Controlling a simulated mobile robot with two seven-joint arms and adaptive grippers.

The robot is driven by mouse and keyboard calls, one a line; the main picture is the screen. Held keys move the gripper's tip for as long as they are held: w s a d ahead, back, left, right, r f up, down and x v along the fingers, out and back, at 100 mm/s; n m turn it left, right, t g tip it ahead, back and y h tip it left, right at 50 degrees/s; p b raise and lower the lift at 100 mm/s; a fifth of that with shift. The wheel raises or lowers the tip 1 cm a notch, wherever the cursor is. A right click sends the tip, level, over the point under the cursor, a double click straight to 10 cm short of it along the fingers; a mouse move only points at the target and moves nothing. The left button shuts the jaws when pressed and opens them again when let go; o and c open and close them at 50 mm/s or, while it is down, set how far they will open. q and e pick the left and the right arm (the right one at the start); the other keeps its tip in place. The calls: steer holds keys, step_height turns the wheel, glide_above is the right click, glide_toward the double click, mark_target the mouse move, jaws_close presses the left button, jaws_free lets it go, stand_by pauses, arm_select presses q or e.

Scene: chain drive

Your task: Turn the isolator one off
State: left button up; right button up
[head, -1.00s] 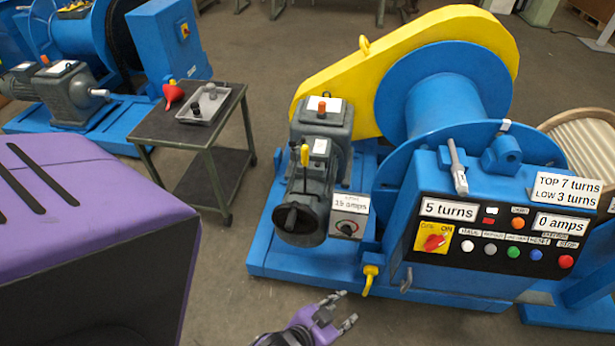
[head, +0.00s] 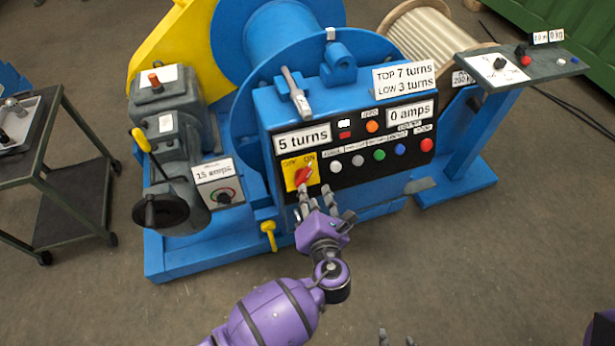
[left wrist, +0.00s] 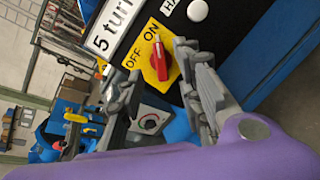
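The isolator is a red knob (head: 303,175) on a yellow plate marked OFF and ON, at the left of the black panel. In the left wrist view the red handle (left wrist: 159,62) points its upper end toward the ON side. My left gripper (head: 318,190) is open, with its fingertips just below and in front of the knob. In the left wrist view the left gripper (left wrist: 158,62) has its fingers apart, with the knob showing between them; contact cannot be told. My right gripper (head: 396,338) shows only two separated fingertips at the bottom edge.
A white button (head: 336,167) and several others sit in a row right of the isolator. A yellow hook-like handle (head: 268,233) stands below the panel. A small meter box (head: 217,182) is on the left. Floor in front is clear.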

mark_target(306, 178)
arm_select(q)
steer(key=shift+m, duration=0.3)
steer(key=b+x, duration=0.1)
steer(key=x, duration=0.6)
steer(key=shift+w+a+f, duration=0.2)
steer(key=shift+w, duration=0.15)
steer(key=shift+c, duration=0.5)
jaws_close()
